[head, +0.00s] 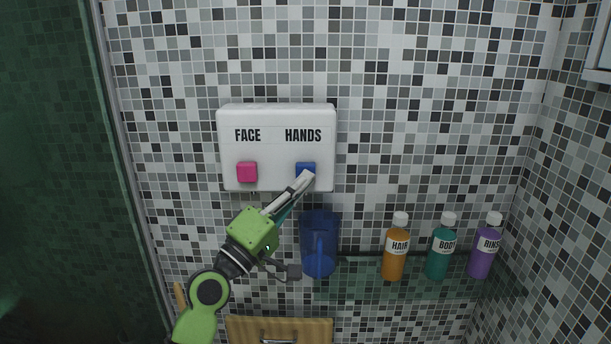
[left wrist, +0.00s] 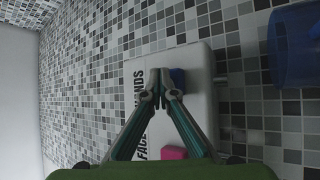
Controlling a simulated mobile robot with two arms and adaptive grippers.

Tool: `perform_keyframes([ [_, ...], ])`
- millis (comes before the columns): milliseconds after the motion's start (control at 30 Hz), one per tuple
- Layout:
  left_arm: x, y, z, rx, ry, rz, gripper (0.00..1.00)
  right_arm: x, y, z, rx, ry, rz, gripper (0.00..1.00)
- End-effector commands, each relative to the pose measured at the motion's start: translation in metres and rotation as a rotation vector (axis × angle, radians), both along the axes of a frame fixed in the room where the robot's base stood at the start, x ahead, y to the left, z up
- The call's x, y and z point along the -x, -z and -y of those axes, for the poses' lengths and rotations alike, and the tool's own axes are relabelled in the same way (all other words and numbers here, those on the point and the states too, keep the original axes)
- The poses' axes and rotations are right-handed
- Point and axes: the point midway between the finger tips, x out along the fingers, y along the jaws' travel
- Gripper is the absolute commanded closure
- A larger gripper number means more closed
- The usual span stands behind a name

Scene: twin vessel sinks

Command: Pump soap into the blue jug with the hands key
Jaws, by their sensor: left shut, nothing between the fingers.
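The white soap dispenser (head: 277,146) is on the tiled wall, with a pink key (head: 247,172) under FACE and a blue key (head: 306,168) under HANDS. The blue jug (head: 320,240) stands below the HANDS side, handle toward me. My left gripper (head: 305,178) is shut and empty, its tips at the blue key and covering its lower part. In the left wrist view the closed fingertips (left wrist: 161,94) are beside the blue key (left wrist: 177,78); I cannot tell whether they touch it. The jug (left wrist: 292,48) shows at the upper right there. My right gripper is not in view.
An orange HAIR bottle (head: 395,248), a teal BODY bottle (head: 441,248) and a purple bottle (head: 485,248) stand on a glass shelf (head: 360,285) right of the jug. A wooden piece (head: 290,328) is below. A dark green panel (head: 50,170) is at the left.

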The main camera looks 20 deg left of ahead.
Motion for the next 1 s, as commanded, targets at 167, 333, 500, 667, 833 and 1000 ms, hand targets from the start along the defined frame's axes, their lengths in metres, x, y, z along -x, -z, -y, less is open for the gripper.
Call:
perform_keyframes([
  [167, -0.002, 0.000, -0.001, 0.000, 0.000, 0.001, 1.00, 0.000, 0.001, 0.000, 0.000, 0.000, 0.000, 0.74],
  [333, -0.004, 0.000, -0.001, 0.000, 0.000, 0.001, 1.00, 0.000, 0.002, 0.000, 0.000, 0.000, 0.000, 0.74],
  [500, -0.006, 0.000, -0.002, 0.000, -0.001, 0.000, 1.00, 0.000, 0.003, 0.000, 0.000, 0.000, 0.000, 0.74],
  [667, -0.008, 0.000, -0.003, 0.000, -0.001, 0.000, 1.00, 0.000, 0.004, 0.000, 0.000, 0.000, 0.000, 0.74],
  [833, -0.010, 0.000, -0.003, 0.000, -0.001, 0.000, 1.00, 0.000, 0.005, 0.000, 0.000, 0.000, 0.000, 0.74],
  [1000, -0.012, 0.000, -0.004, 0.001, -0.001, 0.001, 1.00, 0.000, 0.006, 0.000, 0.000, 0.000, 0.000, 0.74],
])
